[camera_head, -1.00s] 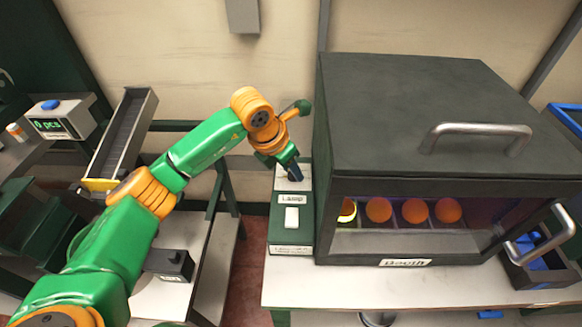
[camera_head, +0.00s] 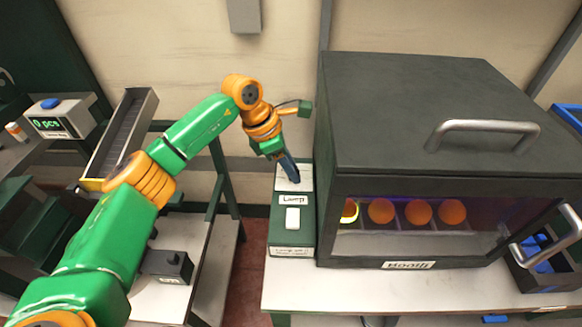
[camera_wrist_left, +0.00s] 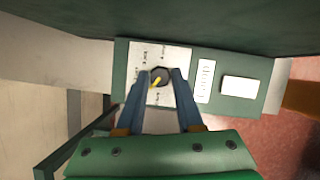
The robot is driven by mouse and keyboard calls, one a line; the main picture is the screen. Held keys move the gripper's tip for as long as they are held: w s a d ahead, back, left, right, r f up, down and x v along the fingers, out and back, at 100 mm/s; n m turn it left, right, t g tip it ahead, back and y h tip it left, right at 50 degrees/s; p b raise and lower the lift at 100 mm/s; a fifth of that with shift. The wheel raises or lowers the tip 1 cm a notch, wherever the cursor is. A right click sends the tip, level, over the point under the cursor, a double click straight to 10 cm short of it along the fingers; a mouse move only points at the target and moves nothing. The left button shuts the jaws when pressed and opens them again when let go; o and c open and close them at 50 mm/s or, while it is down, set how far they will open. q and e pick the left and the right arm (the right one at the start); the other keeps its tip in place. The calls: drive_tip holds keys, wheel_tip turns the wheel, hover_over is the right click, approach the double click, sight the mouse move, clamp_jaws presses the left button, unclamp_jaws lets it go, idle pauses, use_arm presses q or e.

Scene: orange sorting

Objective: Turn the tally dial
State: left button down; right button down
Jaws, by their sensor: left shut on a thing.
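The tally dial (camera_wrist_left: 160,76) is a small dark knob with a yellow pointer on a white plate (camera_wrist_left: 155,58) with small markings. In the wrist view the pointer slants toward the lower left. My left gripper (camera_wrist_left: 159,80) has its two blue fingers on either side of the knob, shut on it. In the head view my left gripper (camera_head: 292,178) reaches down over the plate at the back of the green panel (camera_head: 291,228) and hides the dial. My right gripper is not in view.
The panel also carries a white lamp switch (camera_head: 292,218). The dark booth (camera_head: 415,120) stands close on its right, with several oranges (camera_head: 418,211) inside. A counter box (camera_head: 62,118) reading 0 pcs and a chute (camera_head: 124,137) are at the left.

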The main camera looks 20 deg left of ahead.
sight(280, 178)
use_arm(q)
drive_tip(key=shift+m+g, duration=0.4)
drive_tip(key=shift+m, duration=0.7)
drive_tip(key=c, duration=0.5)
unclamp_jaws()
drive_tip(key=shift+w+d, duration=0.1)
drive_tip(key=shift+c, duration=0.2)
drive_tip(key=v, duration=0.7)
drive_tip(key=shift+b, duration=0.4)
